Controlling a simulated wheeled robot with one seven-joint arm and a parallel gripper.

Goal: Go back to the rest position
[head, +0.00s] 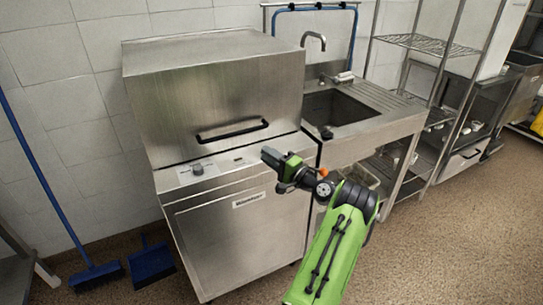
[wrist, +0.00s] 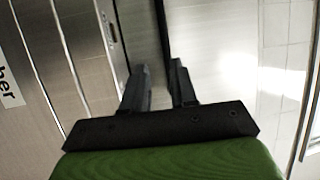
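My gripper (head: 272,157) is at the end of my green arm, in front of the steel dishwasher in the head view. It appears in front of the right part of the machine, below the handle. In the wrist view my gripper (wrist: 160,82) shows two dark fingers with a gap between them and nothing held. Whether the fingers touch the machine cannot be told; no contact is visible.
The dishwasher (head: 240,235) has a closed hood with a black handle (head: 232,131). A sink (head: 335,110) with a tap adjoins it on the right. Wire shelving (head: 425,44) stands further right. A blue broom (head: 95,274) and dustpan (head: 152,264) are at left. Floor (head: 450,250) is clear at right.

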